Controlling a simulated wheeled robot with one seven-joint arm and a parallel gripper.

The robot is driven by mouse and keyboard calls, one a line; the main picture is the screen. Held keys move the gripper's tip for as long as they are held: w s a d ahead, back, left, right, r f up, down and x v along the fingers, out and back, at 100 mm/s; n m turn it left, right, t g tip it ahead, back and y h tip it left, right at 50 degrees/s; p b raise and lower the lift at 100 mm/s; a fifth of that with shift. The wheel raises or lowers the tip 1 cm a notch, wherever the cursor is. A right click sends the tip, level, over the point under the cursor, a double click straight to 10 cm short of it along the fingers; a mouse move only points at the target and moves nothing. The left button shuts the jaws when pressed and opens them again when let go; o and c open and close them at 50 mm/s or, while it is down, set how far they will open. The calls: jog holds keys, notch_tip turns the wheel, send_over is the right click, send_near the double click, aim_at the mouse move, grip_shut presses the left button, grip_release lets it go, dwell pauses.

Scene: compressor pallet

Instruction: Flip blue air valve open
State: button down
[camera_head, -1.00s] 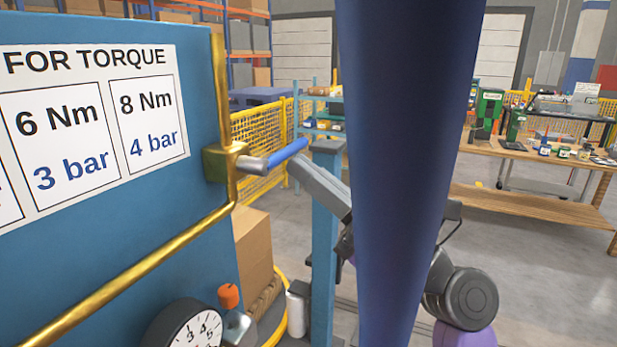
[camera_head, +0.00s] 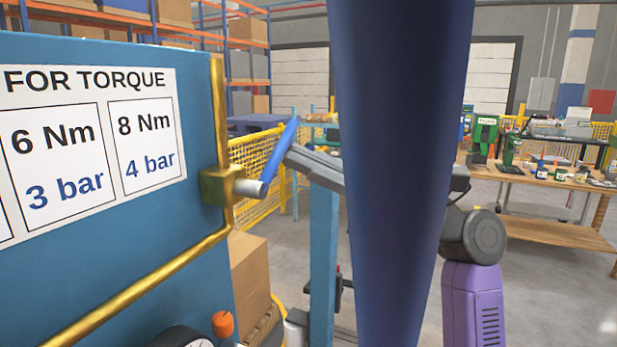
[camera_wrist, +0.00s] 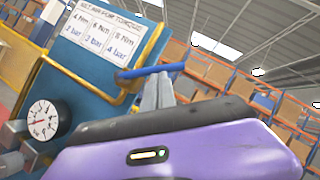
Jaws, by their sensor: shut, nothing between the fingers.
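The blue air valve handle (camera_head: 280,158) sits on a grey stem at the brass valve body (camera_head: 217,186), on the right edge of the blue panel. In the head view the handle slants up to the right from its stem. My gripper (camera_head: 291,155) is shut and empty, its fingertips at the handle's right side, touching it or very close. In the wrist view the handle (camera_wrist: 150,71) crosses just beyond the tips of my closed gripper (camera_wrist: 160,78). The exact contact is hard to tell.
The blue panel (camera_head: 130,230) carries a torque chart and brass piping (camera_head: 150,275). A pressure gauge (camera_wrist: 43,120) and an orange knob (camera_head: 223,324) are below. A blue post (camera_head: 323,250) and cardboard box (camera_head: 250,270) stand behind. A workbench (camera_head: 545,180) stands at the right.

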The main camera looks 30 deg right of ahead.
aim_at(291, 126)
jog(key=n+g, duration=0.1)
jog(key=r+n, duration=0.1)
jog(key=r+n+g, duration=0.1)
jog(key=n, duration=0.1)
jog(key=shift+s+a+g+p, duration=0.2)
jog(key=shift+a+g+p, duration=0.1)
jog(key=shift+p, duration=0.1)
jog(key=shift+s+a+r+n+g+h+p, duration=0.35)
jog(key=shift+a+r+n+g+h+p, duration=0.15)
jog(key=shift+n, duration=0.75)
jog(key=shift+s+a+r+n+g+h+p, duration=0.35)
jog(key=shift+r+n+g+h+p, duration=0.2)
jog(key=shift+n, duration=0.75)
jog(key=shift+s+a+r+n+g+h+p, duration=0.3)
jog(key=shift+a+r+n+g+h+p, duration=0.2)
jog(key=shift+n, duration=0.75)
jog(key=shift+w, duration=0.1)
